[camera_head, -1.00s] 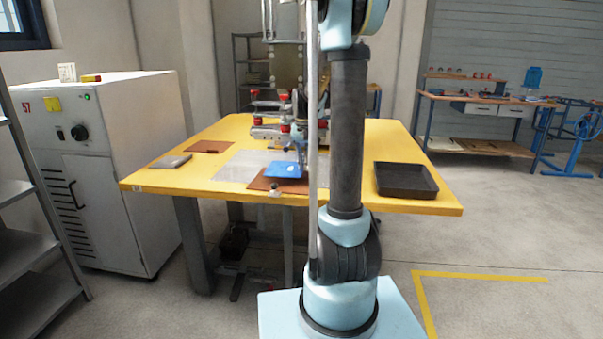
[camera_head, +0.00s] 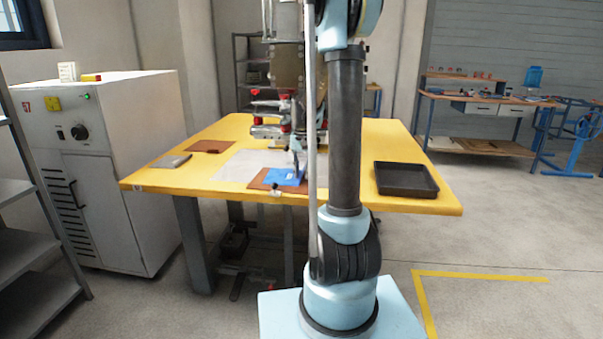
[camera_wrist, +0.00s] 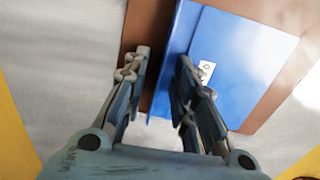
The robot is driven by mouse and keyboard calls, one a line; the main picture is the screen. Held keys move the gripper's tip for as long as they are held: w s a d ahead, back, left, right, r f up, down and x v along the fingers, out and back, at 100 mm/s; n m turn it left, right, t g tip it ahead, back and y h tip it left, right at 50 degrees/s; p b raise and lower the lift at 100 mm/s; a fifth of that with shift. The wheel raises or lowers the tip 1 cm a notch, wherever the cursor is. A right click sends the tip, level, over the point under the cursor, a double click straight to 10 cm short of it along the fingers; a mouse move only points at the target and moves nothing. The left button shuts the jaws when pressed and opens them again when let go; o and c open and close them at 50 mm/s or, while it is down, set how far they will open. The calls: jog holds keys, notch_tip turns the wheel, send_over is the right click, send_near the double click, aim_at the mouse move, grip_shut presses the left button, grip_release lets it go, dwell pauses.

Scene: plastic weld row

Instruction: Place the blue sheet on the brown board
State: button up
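The blue sheet (camera_head: 283,177) lies on the brown board (camera_head: 259,182) near the front edge of the yellow table. In the wrist view the blue sheet (camera_wrist: 245,62) covers much of the brown board (camera_wrist: 146,22), whose brown edges show on the left and right. My gripper (camera_wrist: 160,62) is open, with a gap between its fingers. The left finger is over the brown board and the right finger is over the blue sheet, near its left edge. In the head view my gripper (camera_head: 299,174) is low at the blue sheet, partly hidden by my arm.
A black tray (camera_head: 405,180) stands at the right. A machine (camera_head: 270,118) stands behind the board.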

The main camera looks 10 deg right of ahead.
jog(key=shift+r, duration=0.1)
notch_tip(320, 180, up, 11)
jog(key=s+r, duration=0.1)
jog(key=s, duration=0.8)
jog(key=s+f+n, duration=0.1)
jog(key=s+f, duration=0.3)
jog(key=s, duration=0.4)
jog(key=s+f+n+t, duration=0.1)
jog(key=s+f, duration=0.4)
jog(key=s, duration=0.4)
jog(key=s+f+n+t, duration=0.1)
jog(key=s+f, duration=0.4)
jog(key=s, duration=0.3)
jog(key=shift+s+n, duration=0.4)
jog(key=shift+w+f, duration=0.1)
